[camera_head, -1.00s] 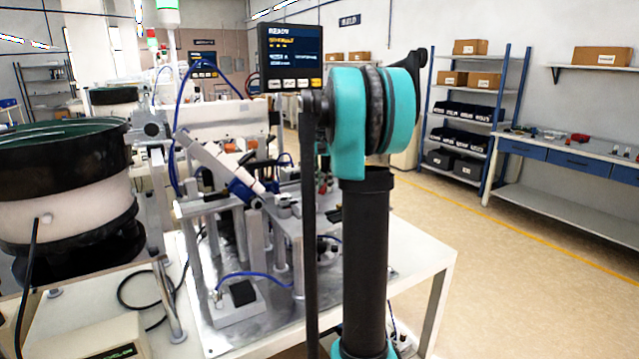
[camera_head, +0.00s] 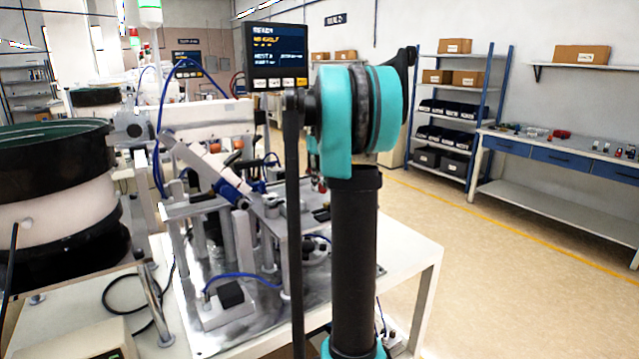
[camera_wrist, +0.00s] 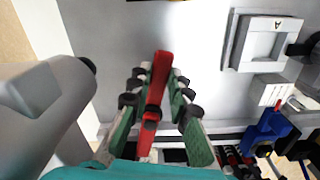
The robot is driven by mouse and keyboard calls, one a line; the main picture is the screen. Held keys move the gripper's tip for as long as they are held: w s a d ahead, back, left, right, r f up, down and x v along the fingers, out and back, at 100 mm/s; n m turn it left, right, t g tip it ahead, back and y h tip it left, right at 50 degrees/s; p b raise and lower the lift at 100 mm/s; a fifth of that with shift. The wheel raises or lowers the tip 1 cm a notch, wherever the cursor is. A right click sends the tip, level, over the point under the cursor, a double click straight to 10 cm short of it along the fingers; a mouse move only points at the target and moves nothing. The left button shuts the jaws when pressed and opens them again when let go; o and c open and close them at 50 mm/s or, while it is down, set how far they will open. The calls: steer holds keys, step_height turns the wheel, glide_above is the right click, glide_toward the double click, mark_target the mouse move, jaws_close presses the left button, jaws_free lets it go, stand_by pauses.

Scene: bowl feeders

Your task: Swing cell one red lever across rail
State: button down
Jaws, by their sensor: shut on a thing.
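In the wrist view the red lever (camera_wrist: 158,85) lies lengthwise between the fingers of my gripper (camera_wrist: 157,92). The green, black-padded fingers are shut on it from both sides. Its far end extends past the fingertips over a grey metal plate (camera_wrist: 205,55). In the head view my teal and black arm hides the red lever and my gripper. The feeder cell (camera_head: 240,215) stands left of and behind my arm. I cannot tell clearly which part is the rail.
A bowl feeder (camera_head: 65,195) stands at the left. A display (camera_head: 277,57) rises over the cell. The wrist view shows a large grey cylinder (camera_wrist: 48,90) close at left and a blue part (camera_wrist: 272,132) at right. Open floor (camera_head: 500,270) lies right of the table.

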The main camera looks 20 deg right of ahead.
stand_by(0.4)
steer(key=c, duration=1.4)
jaws_free()
steer(key=shift+r, duration=0.1)
step_height(320, 180, up, 12)
